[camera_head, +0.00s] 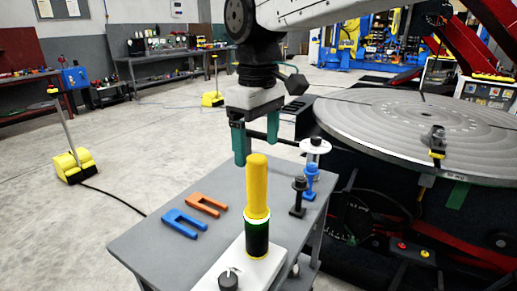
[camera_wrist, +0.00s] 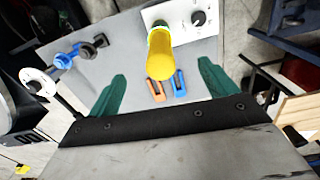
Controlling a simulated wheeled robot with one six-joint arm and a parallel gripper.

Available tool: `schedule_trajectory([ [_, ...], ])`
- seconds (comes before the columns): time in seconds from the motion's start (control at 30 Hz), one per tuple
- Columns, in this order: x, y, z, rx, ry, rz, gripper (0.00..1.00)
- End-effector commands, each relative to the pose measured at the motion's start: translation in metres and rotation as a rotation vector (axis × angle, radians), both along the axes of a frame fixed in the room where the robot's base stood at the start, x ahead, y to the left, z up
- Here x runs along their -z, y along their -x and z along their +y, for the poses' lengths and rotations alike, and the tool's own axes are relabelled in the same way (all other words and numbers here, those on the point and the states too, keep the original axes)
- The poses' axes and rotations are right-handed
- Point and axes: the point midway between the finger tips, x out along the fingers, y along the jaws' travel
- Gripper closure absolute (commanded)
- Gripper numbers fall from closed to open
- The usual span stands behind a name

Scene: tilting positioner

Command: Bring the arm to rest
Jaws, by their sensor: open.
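My gripper (camera_head: 256,143) hangs from my arm above the grey table, its green fingers spread apart with nothing between them. In the wrist view my gripper (camera_wrist: 160,92) also shows open, one green finger at each side. A yellow cylinder (camera_head: 258,185) stands upright on a dark base with a lit green ring, on a white box (camera_head: 262,270) with a black knob. The cylinder is in front of my gripper in the head view. It also shows in the wrist view (camera_wrist: 160,60), apart from both fingers.
On the grey table (camera_head: 160,250) lie a blue fork-shaped piece (camera_head: 181,223) and an orange one (camera_head: 207,204). Black, blue and white clamp-like parts (camera_head: 298,195) stand at its right. A large round grey positioner plate (camera_head: 400,125) is beyond, to the right. Open floor lies left.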

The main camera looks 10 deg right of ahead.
Motion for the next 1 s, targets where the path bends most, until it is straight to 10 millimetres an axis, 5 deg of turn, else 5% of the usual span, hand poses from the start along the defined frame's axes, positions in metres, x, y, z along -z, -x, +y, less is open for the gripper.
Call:
schedule_trajectory([
  [0.4, -0.002, -0.001, 0.000, 0.025, -0.002, -0.005, 0.15],
  [0.5, 0.019, 0.010, -0.006, 0.085, 0.013, 0.019, 0.15],
  [1.0, 0.093, 0.161, -0.173, 0.694, -0.016, -0.037, 0.15],
])
